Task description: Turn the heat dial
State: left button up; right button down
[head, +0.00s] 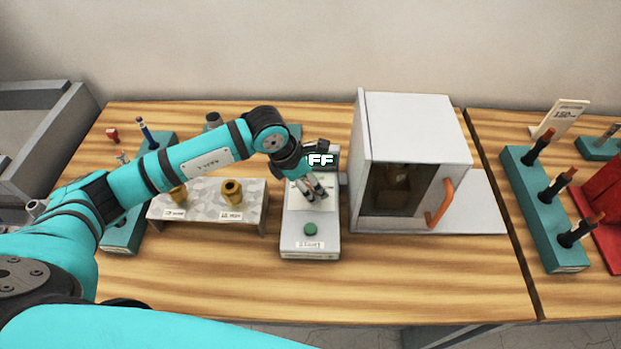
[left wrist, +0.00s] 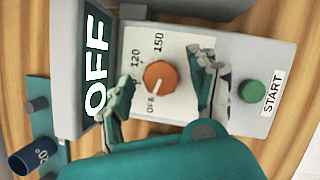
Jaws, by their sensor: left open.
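The heat dial is an orange round knob (left wrist: 160,76) on a grey control box (head: 292,243). Its white mark points toward the OFF label; 120 and 150 are the other labels. The box's display (left wrist: 97,62) reads OFF. My left gripper (head: 317,190) is over the box's panel, fingers pointing down. In the left wrist view its open fingers (left wrist: 166,72) stand on either side of the dial, with gaps visible between them and it. In the head view the gripper hides the dial. My right gripper is not in view.
A green START button (head: 310,229) is on the box's near end. A white cabinet with an orange handle (head: 440,203) stands close on the right. A marbled stand (head: 205,208) with brass bushings is on the left. The front table strip is clear.

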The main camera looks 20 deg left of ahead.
pick_arm(q)
jog(key=c, duration=1.2)
jog(key=shift+o, duration=0.2)
jog(key=shift+f+m+b, duration=0.2)
jog(key=shift+m+b, duration=0.1)
jog(key=shift+b, duration=0.35)
jog(key=m+g+b, duration=0.1)
jog(key=m+b, duration=0.2)
jog(key=b, duration=0.2)
jog(key=m+g+h+b, duration=0.1)
jog(key=m+b, duration=0.2)
jog(key=b, duration=0.2)
jog(key=shift+w+f+m+b, duration=0.1)
jog(key=shift+w+m+b, duration=0.1)
jog(key=shift+m+b, duration=0.15)
jog(key=shift+r+m+g+b, duration=0.25)
jog(key=shift+m+g+b, duration=0.55)
jog(key=shift+m+b, duration=0.6)
jog(key=o, duration=1.1)
jog(key=shift+o, duration=0.3)
